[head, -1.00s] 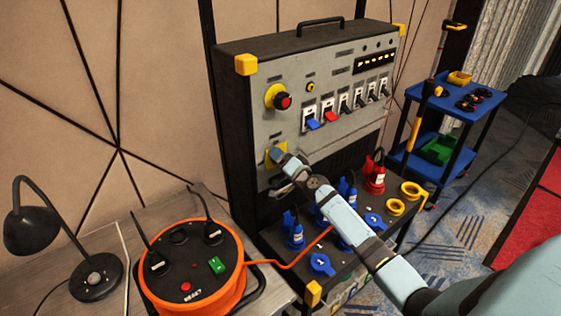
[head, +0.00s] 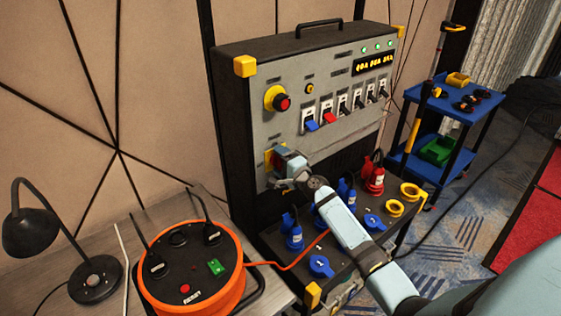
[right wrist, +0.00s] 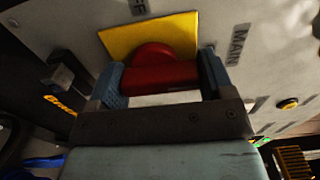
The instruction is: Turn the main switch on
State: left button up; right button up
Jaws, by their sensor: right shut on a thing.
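The main switch is a red knob (right wrist: 160,76) on a yellow plate (right wrist: 120,38), with the lettering "MAIN" beside it in the right wrist view. My right gripper (right wrist: 162,84) has one finger on each side of the knob and is shut on it. In the head view the right gripper (head: 288,165) is at the lower left of the grey panel (head: 335,75) and covers most of the switch. A strip of the yellow plate (head: 268,161) shows at its left. Three green lamps (head: 377,47) and a yellow display (head: 375,64) are lit at the panel's upper right. My left gripper is not in view.
An orange cable reel (head: 190,265) and a black lamp (head: 95,278) stand on the table at left. Blue and red plugs (head: 374,178) stand on the panel's lower shelf, under my right arm. A blue cart (head: 455,105) stands at right.

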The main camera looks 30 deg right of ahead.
dwell(0.3)
jog(key=o, duration=0.9)
jog(key=shift+s, duration=0.15)
jog(key=s, duration=0.9)
jog(key=s+d, duration=0.1)
jog(key=s, duration=0.3)
jog(key=shift+s+b, duration=0.3)
jog(key=shift+b, duration=0.05)
